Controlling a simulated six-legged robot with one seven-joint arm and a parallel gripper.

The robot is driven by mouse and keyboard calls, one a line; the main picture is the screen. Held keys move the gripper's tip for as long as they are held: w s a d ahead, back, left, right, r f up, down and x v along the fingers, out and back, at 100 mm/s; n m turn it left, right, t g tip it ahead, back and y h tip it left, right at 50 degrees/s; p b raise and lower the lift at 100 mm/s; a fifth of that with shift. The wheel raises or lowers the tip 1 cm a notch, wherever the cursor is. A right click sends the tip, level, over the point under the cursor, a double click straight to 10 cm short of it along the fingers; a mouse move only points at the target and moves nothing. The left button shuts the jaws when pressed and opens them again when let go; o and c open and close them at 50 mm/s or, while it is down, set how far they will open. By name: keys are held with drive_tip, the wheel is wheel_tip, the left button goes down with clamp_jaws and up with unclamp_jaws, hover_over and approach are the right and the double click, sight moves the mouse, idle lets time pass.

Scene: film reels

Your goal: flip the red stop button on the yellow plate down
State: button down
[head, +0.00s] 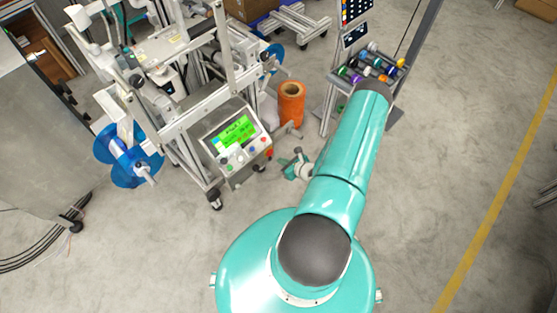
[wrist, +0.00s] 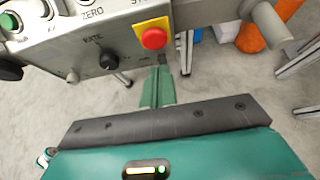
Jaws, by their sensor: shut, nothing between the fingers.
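The red stop button (wrist: 154,38) is a round knob on a small yellow plate (wrist: 140,26) at the lower right corner of the grey control panel's face in the wrist view. In the head view the red button (head: 268,153) is a small spot at the panel's lower right. My gripper (wrist: 159,72) is shut and empty, its green fingers together. In the wrist view its tips appear just below the button, with a small gap in the picture; the depth between them is hard to judge. In the head view my gripper (head: 289,170) is right of and below the panel, partly hidden by my arm.
The control panel (head: 234,136) has a green screen, and its black knob (wrist: 108,62) is left of the button. A metal bar (wrist: 215,12) runs right of the panel. An orange spool (head: 291,104) stands behind.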

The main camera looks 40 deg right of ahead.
drive_tip(key=v, duration=1)
drive_tip(key=shift+d+f, duration=0.1)
drive_tip(key=w+a+r+n+g+y, duration=0.1)
drive_tip(key=w+a+r+n+y, duration=0.15)
drive_tip(key=w+r+n, duration=0.4)
drive_tip(key=w+a+r+n+y, duration=0.2)
drive_tip(key=w+r+n+y, duration=0.1)
drive_tip(key=r, duration=0.7)
drive_tip(key=w+a+r+n+g+y, duration=0.1)
drive_tip(key=w+a+r+n+g, duration=0.1)
drive_tip(key=a+r+n, duration=0.4)
drive_tip(key=w+a+r+n+g+y, duration=0.1)
drive_tip(key=a+r+n+g, duration=0.25)
drive_tip(key=r, duration=0.55)
drive_tip(key=s+a+r+n+h, duration=0.2)
drive_tip(key=s+a+r+n, duration=0.2)
drive_tip(key=r, duration=0.4)
drive_tip(key=s+a+r+n+h, duration=0.3)
drive_tip(key=s+a+r+n, duration=0.2)
drive_tip(key=a+r+n, duration=0.1)
drive_tip(key=s+a+r+n+h, duration=0.3)
drive_tip(key=s+a+r+n, duration=0.1)
drive_tip(key=r, duration=0.6)
drive_tip(key=shift+s+a+r+n, duration=0.35)
drive_tip(key=shift+a+n, duration=0.45)
drive_tip(key=shift+n, duration=0.4)
